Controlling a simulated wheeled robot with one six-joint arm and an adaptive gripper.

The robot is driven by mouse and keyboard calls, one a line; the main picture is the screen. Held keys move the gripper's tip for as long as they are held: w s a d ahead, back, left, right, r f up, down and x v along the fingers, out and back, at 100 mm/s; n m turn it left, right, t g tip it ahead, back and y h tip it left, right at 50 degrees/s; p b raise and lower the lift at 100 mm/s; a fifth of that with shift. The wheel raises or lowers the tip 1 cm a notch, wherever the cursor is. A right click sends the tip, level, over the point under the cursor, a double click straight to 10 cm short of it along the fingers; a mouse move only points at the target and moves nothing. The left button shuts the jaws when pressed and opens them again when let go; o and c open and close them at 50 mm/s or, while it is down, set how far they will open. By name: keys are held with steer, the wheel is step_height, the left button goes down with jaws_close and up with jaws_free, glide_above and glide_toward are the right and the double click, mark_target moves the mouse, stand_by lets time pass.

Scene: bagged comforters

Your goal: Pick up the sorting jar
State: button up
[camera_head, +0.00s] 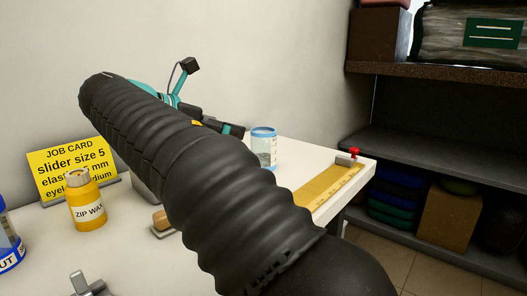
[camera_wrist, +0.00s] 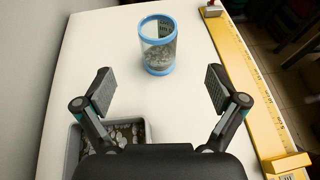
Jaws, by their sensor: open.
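The likely sorting jar is a clear jar with blue bands at top and bottom and small grey pieces inside. It stands upright on the white table in the wrist view (camera_wrist: 158,46), and in the head view (camera_head: 264,149) it stands just right of my arm. No label is readable on it. My gripper (camera_wrist: 160,88) is open and empty in the wrist view. Its two fingers are spread wide, and the jar is ahead of them, roughly centred between them and not touched.
A yellow ruler (camera_wrist: 246,82) lies along the table's right edge, with a red-topped clamp (camera_head: 354,153) at its far end. A tray of small pieces (camera_wrist: 73,150) is below the left finger. A yellow ZIP WAX bottle (camera_head: 87,207) and job card (camera_head: 70,168) stand left.

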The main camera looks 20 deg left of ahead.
mark_target(254, 135)
steer(key=b+x, duration=0.1)
steer(key=x, duration=0.6)
steer(key=shift+a+f+b+x, duration=0.15)
steer(key=shift+b+x, duration=0.25)
steer(key=shift+x, duration=0.9)
steer(key=shift+a+f+b+x, duration=0.15)
steer(key=shift+b+x, duration=0.2)
steer(key=shift+x, duration=0.95)
steer(key=shift+r, duration=0.1)
steer(key=c, duration=1.3)
